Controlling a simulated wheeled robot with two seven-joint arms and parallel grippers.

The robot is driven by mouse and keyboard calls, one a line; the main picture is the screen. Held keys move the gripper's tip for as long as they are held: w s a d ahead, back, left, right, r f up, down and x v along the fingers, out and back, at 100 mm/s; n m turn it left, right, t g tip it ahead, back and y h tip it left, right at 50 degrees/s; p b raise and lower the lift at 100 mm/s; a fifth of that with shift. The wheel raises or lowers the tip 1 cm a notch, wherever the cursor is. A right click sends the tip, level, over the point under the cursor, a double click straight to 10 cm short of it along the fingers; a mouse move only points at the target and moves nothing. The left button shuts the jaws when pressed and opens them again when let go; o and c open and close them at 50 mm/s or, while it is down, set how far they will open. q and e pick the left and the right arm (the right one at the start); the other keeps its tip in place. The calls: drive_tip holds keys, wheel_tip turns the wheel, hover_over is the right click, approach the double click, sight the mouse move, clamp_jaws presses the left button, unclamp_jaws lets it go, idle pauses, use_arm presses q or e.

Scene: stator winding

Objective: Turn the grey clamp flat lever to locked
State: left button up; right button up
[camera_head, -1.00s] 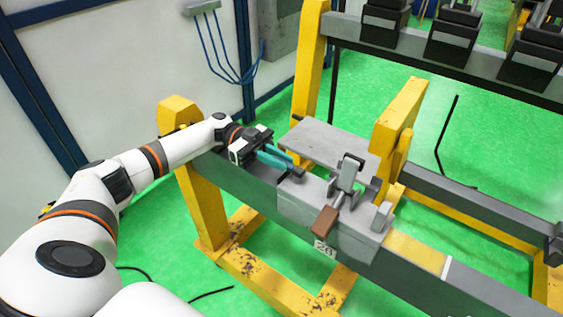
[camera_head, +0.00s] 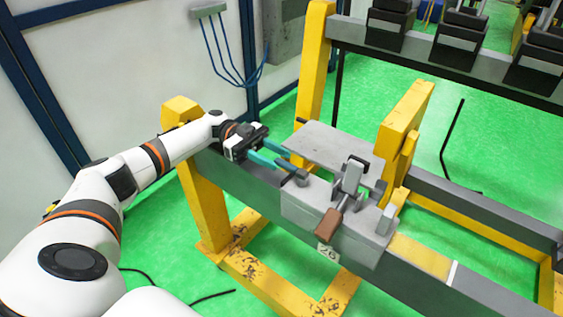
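The grey clamp (camera_head: 352,180) stands on a grey block (camera_head: 305,208) fixed on the dark rail. Its lever runs down toward the front and ends in a brown handle (camera_head: 328,225), which hangs over the block's front edge. My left gripper (camera_head: 284,159) comes in from the left, with two teal fingers spread apart and nothing visible between them. It is left of the clamp, near a short dark stub (camera_head: 296,178) on the block, and apart from the brown handle. Whether a fingertip touches the stub I cannot tell. My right gripper is not in view.
A flat grey plate (camera_head: 325,145) lies behind the clamp. A yellow upright (camera_head: 404,120) rises behind it on the right. A yellow post (camera_head: 183,112) stands by my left forearm. Dark units (camera_head: 390,22) line a rear rail.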

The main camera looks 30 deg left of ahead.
use_arm(q)
drive_tip(key=a, duration=0.2)
drive_tip(key=a+b, duration=0.1)
drive_tip(key=a, duration=0.1)
drive_tip(key=shift+w+a, duration=0.2)
drive_tip(key=shift+a, duration=0.1)
